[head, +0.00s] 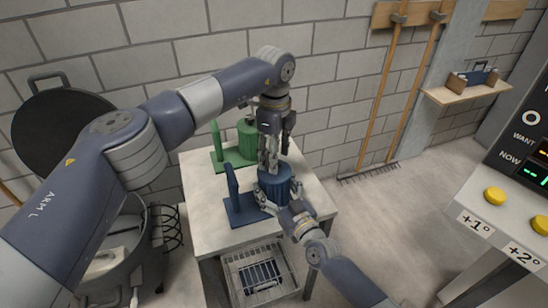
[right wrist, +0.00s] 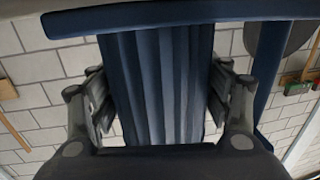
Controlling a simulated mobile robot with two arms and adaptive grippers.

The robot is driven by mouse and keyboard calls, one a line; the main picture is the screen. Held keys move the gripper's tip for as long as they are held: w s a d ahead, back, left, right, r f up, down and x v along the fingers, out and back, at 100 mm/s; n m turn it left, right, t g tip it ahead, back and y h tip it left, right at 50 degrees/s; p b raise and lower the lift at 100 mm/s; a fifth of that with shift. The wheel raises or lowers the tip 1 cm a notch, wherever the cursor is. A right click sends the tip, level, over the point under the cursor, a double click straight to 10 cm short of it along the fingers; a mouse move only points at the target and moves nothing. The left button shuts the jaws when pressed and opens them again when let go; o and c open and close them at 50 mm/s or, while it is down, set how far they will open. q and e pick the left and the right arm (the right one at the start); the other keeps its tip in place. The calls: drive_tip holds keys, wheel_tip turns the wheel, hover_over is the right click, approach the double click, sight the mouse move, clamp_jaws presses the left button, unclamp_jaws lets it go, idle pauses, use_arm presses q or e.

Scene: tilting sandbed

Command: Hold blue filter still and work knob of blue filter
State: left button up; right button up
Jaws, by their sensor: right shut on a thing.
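The blue filter (head: 273,186) is a ribbed dark blue cylinder standing on the white table, on a blue base (head: 243,213) with an upright post at its left. In the right wrist view its ribbed body (right wrist: 160,85) fills the space between my fingers. My right gripper (head: 284,203) is shut on this body from the front. My left gripper (head: 268,170) points down over the top of the blue filter, its fingertips at or just above the top. The knob is hidden behind these fingers, and I cannot tell whether they grip it.
A similar green filter (head: 247,138) stands behind on the white table (head: 200,180). A wire basket (head: 238,262) is below the table front. A large pot (head: 125,245) is at the left. A panel with yellow buttons (head: 495,196) is at the right. The floor between is clear.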

use_arm(q)
wheel_tip(320, 180, up, 10)
drive_tip(key=shift+r, duration=0.15)
idle(0.3)
use_arm(e)
drive_tip(key=o, duration=1.5)
drive_tip(key=shift+o, duration=0.2)
